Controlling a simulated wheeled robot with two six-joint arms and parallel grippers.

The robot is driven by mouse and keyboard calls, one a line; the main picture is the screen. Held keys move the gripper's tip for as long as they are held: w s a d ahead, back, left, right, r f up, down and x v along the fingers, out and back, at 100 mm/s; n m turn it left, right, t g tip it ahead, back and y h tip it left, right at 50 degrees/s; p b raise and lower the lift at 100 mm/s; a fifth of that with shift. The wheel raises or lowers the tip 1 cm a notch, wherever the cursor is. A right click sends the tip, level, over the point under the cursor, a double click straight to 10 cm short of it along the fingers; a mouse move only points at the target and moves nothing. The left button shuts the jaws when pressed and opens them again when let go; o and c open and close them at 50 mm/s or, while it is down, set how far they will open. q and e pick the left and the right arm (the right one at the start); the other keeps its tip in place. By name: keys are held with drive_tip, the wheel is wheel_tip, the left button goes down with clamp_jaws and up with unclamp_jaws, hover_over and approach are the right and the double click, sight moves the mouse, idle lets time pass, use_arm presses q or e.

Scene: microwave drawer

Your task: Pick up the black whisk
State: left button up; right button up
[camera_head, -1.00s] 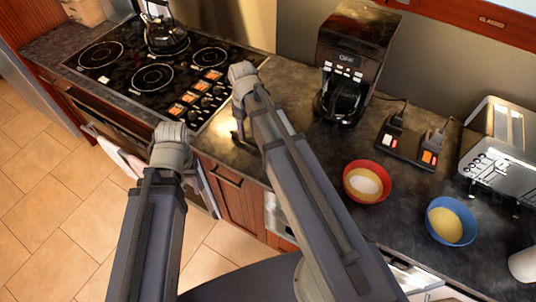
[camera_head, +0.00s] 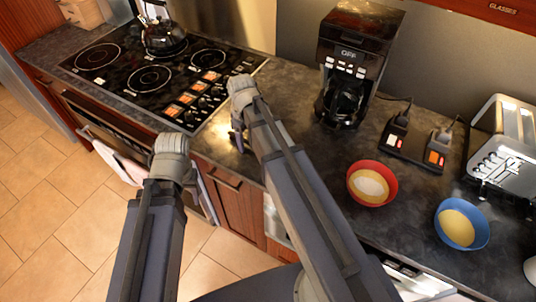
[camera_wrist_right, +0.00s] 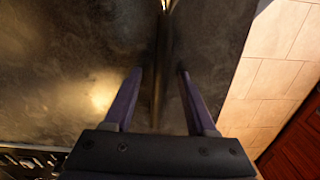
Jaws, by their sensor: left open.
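In the right wrist view, a thin dark handle, which looks like the black whisk (camera_wrist_right: 161,50), stands between the fingers of my right gripper (camera_wrist_right: 160,72). A gold-coloured part shows at the top edge. The fingers are apart, with gaps on both sides of the handle. In the head view, my right gripper (camera_head: 238,138) is low over the counter just right of the stove, largely hidden by my arm; the whisk cannot be made out clearly there. My left gripper (camera_head: 187,178) is off the counter's front edge, its fingers mostly hidden.
The stove (camera_head: 150,78) with a kettle (camera_head: 163,37) is at left. A coffee maker (camera_head: 352,65), red bowl (camera_head: 391,190), blue bowl (camera_head: 482,240) and toaster (camera_head: 505,150) stand on the counter to the right. Bare counter (camera_head: 290,90) lies between the stove and the coffee maker.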

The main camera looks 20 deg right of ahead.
clamp_jaws()
idle(0.3)
drive_tip(key=shift+r, duration=0.1)
wheel_tip(320, 180, up, 10)
drive_tip(key=p, duration=1)
wheel_tip(320, 180, down, 6)
drive_tip(key=b, duration=0.5)
drive_tip(key=shift+b, duration=0.35)
drive_tip(key=shift+r, duration=0.2)
